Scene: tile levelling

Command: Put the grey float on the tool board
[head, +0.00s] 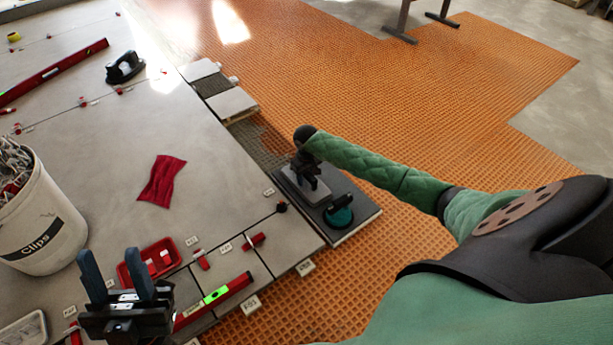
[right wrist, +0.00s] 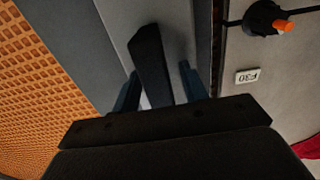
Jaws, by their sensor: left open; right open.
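The grey float (head: 318,190), a light grey plate with a dark handle, appears to lie on the dark tool board (head: 362,211), toward its left part. In the right wrist view its dark handle (right wrist: 150,60) stands between the two blue fingers, with a gap at each side. My right gripper (head: 303,172) is open, low over the float, and hides part of it. My left gripper (head: 127,278) is open and empty, over the front left of the tiled floor.
A teal round tool (head: 339,216) shares the board. A red tray (head: 150,262), a red level (head: 215,298), a white clips bucket (head: 38,232) and a red cloth (head: 162,181) lie to the left. Orange matting (head: 450,110) spreads clear beyond the board.

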